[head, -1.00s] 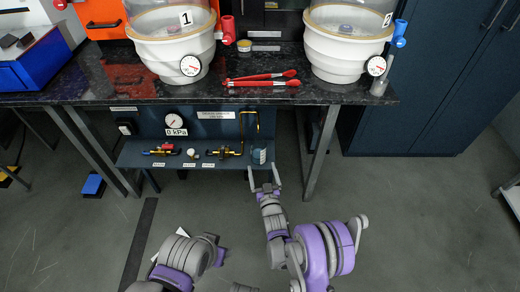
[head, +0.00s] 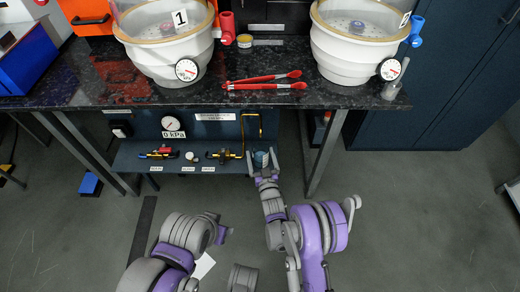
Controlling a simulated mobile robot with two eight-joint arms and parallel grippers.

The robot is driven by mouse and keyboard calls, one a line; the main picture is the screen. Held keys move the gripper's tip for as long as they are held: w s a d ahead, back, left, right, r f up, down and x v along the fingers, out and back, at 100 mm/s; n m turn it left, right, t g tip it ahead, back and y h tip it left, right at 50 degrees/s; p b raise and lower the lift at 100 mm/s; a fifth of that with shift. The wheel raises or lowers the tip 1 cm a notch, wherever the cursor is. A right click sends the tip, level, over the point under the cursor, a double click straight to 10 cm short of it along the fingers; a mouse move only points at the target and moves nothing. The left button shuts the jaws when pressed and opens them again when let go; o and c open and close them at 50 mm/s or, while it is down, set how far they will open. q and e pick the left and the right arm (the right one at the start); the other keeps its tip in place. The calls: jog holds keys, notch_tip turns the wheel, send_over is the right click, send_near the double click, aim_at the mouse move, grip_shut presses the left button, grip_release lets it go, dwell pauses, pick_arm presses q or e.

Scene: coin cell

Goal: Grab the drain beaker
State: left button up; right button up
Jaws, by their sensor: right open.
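The drain beaker (head: 261,158) is a small bluish container at the right end of the low shelf, below the brass drain pipe. My right gripper (head: 263,159) is open, with one finger on each side of the beaker. I cannot tell whether the fingers touch it. The beaker's lower part is partly hidden by the gripper. My left arm is folded at the lower left, and its gripper does not show.
The low shelf (head: 140,165) also carries valves (head: 225,155) and a gauge (head: 172,124) behind them. The dark bench top (head: 330,97) overhangs above, with white vessels (head: 345,55) and red tongs (head: 265,84). A table leg (head: 325,150) stands right of the beaker.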

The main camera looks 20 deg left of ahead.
jog(key=shift+s+r, duration=0.1)
jog(key=shift+s, duration=0.05)
jog(key=c, duration=1.4)
